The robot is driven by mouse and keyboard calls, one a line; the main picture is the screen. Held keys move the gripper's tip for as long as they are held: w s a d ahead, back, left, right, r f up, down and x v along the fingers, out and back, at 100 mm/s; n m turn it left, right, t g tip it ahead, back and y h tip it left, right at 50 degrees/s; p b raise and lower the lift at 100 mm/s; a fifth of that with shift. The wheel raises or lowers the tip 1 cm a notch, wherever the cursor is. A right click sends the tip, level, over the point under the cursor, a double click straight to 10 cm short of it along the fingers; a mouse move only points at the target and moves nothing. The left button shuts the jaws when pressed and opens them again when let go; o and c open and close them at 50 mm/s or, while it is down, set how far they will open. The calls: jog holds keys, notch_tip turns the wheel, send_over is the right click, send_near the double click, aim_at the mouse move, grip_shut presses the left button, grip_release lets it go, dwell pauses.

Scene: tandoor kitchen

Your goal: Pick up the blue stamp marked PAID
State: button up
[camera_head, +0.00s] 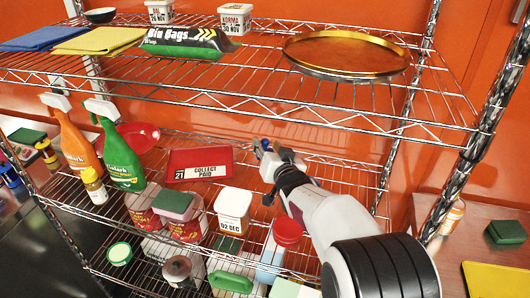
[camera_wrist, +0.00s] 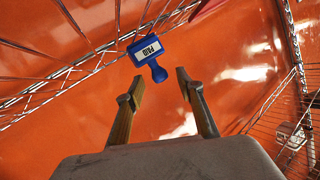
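The blue stamp (camera_wrist: 146,50) shows in the wrist view with a white label that reads PAID. Its round-ended handle points toward my gripper (camera_wrist: 160,76). The two fingers are apart, and the handle's end lies near the gap between their tips, not gripped. In the head view, a small blue part of the stamp (camera_head: 264,144) shows at the tip of my gripper (camera_head: 274,154), by the back of the middle wire shelf (camera_head: 330,177). The gripper partly hides it there. I cannot tell whether a finger touches it.
A white tub (camera_head: 233,208) and a red-lidded container (camera_head: 286,234) are nearer. The upper wire shelf (camera_head: 250,85) with a brass tray (camera_head: 346,54) is above.

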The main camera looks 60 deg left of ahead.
aim_at(266, 143)
jog(key=shift+x, duration=1.6)
grip_shut()
